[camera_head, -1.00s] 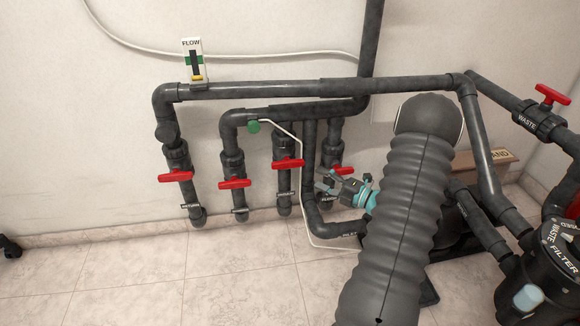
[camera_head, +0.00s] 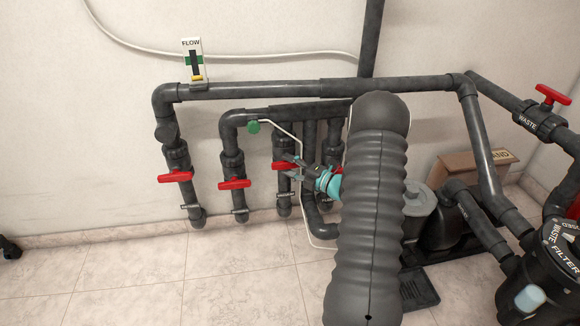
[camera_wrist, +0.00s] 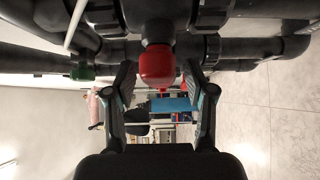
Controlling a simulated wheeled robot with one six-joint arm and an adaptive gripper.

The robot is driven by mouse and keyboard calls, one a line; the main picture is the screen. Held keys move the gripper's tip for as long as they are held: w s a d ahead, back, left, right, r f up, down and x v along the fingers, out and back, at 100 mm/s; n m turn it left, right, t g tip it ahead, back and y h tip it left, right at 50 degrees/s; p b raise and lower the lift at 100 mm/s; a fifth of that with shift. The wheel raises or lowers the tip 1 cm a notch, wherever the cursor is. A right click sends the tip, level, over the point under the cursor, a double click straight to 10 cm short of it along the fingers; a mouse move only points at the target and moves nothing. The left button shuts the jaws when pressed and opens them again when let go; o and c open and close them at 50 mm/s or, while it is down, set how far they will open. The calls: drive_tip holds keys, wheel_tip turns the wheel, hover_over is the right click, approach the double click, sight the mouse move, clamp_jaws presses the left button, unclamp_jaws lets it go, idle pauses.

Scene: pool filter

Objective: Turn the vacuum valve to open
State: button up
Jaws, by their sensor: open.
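Several red-handled valves sit on the vertical pipes by the wall. The two left handles (camera_head: 175,177) and (camera_head: 234,184) are crosswise to their pipes. My gripper (camera_head: 298,168) is at the third valve's red handle (camera_head: 280,166), partly covering it. In the wrist view my open gripper (camera_wrist: 158,80) has one finger on each side of a red handle end (camera_wrist: 157,66), with gaps visible. The fourth valve is mostly hidden behind my gripper and arm. The labels under these valves are too small to read, so I cannot tell which is the vacuum valve.
A long grey pipe (camera_head: 260,90) runs above the valves, with a flow gauge (camera_head: 194,62) on it. The waste valve (camera_head: 548,97), black filter (camera_head: 545,275) and cardboard box (camera_head: 475,165) stand right.

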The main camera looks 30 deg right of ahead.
clamp_jaws()
